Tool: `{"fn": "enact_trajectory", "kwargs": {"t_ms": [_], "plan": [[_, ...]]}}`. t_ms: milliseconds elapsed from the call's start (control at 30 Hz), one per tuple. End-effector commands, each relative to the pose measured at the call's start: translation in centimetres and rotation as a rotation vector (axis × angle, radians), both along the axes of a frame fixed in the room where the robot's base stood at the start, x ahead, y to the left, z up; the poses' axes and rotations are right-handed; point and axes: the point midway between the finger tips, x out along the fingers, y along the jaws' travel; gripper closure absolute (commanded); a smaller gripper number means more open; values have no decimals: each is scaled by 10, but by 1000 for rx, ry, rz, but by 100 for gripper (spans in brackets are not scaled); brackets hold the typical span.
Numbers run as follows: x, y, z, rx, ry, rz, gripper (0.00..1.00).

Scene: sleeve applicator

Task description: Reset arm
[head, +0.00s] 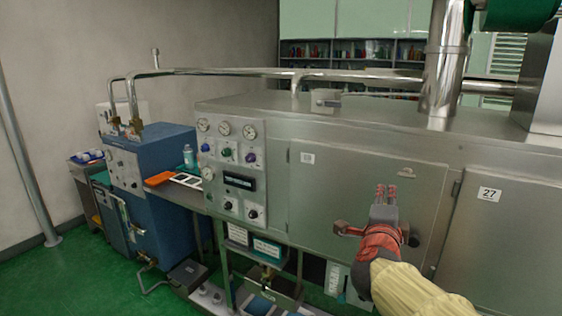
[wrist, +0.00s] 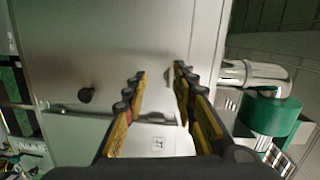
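My gripper (head: 386,190) is raised in front of the steel sleeve machine's closed door (head: 330,205). Its red wrist and my cream-coloured arm come in from the lower right. In the wrist view my gripper (wrist: 160,72) has two black and yellow fingers with a gap between the tips. Nothing is held between them. Behind the fingers is bare steel panel (wrist: 110,40) with a dark knob (wrist: 86,95). How far the fingertips are from the steel cannot be told exactly.
Gauges and knobs (head: 230,155) sit on the machine's left panel. A second door (head: 510,235) bears the label 27. A blue unit (head: 165,185) stands left, beside a shelf with an orange item (head: 159,178). Pipes (head: 250,71) run above the machine. Green floor (head: 50,265) is clear at left.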

Motion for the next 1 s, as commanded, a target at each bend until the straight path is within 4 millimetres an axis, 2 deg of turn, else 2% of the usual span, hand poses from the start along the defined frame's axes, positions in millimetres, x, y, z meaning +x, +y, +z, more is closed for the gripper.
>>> {"fn": "enact_trajectory", "kwargs": {"t_ms": [100,167,233,300,367,433,567,600,700,800,867,1000], "plan": [[10,50,-37,-123,157,216,73],[6,78,-54,-204,240,342,73],[-7,108,-74,-302,336,487,73],[-29,133,-95,-406,433,626,73],[-52,150,-113,-495,516,740,73],[-85,163,-133,-601,619,868,73],[-159,166,-169,-791,824,1077,73],[-184,161,-178,-844,890,1133,73],[-237,142,-192,-959,1038,1227,73],[-277,121,-195,-1036,1149,1264,73],[-292,109,-190,-1075,1184,1250,73],[-296,102,-168,-1111,1154,1197,73]]}}
